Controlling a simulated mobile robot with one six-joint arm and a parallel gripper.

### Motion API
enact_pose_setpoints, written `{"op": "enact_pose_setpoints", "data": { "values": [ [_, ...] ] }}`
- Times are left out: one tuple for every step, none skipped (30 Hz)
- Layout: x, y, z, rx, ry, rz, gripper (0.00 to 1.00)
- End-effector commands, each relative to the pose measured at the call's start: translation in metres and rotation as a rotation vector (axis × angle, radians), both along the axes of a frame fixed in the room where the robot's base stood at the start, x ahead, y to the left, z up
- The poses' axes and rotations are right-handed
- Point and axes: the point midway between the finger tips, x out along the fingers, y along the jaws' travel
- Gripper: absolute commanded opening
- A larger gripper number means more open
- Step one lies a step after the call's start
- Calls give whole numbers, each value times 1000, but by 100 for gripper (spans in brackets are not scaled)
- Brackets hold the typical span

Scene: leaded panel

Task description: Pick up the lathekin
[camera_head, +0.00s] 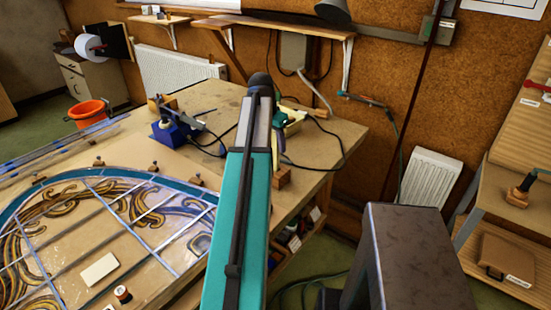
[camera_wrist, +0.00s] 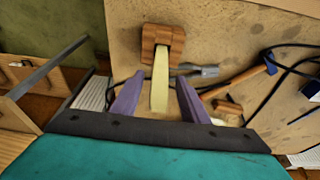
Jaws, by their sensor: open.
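The lathekin (camera_wrist: 160,82) is a pale yellow flat strip in the wrist view. Its far end meets a striped wooden block (camera_wrist: 148,36), apparently in a notch. My gripper (camera_wrist: 159,79) is open, with one purple finger on each side of the lathekin. Gaps show between the strip and both fingers, so neither appears to touch it. In the head view my teal arm reaches over the workbench and hides much of the gripper and the area around it. I cannot clearly make out the lathekin there.
The workbench (camera_head: 340,140) has a blue soldering-iron stand (camera_head: 172,131) and dark cables left of my arm. A leaded panel (camera_head: 110,225) covers its near left part. A wooden-handled tool (camera_wrist: 220,86) and a small wooden block (camera_wrist: 228,107) lie right of the lathekin in the wrist view.

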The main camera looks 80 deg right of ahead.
Motion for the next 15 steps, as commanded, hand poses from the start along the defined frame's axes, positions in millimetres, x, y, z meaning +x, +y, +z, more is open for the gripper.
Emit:
{"op": "enact_pose_setpoints", "data": {
  "values": [
    [-1, 0, -1, 1, 0, 0, 41],
    [-1, -1, -3, 1, 0, 0, 41],
    [-1, -1, -6, 2, 0, 0, 41],
    [-2, -1, -7, 4, 0, -1, 41],
    [-2, -2, -9, 4, 0, -1, 41],
    [-2, -3, -12, 2, 0, 0, 41],
    [-3, -3, -14, 2, 0, 0, 41],
    [-3, -4, -17, 2, 0, 0, 41],
    [-4, -4, -20, 4, 0, -1, 41],
    [-4, -5, -22, 3, 0, -1, 41],
    [-4, -5, -24, 2, 0, -1, 41],
    [-5, -7, -28, 2, 0, -1, 41],
    [-5, -7, -31, 2, 0, -1, 41],
    [-5, -8, -34, 3, 0, -1, 41],
    [-6, -8, -37, 3, 0, -1, 41]
  ]
}}
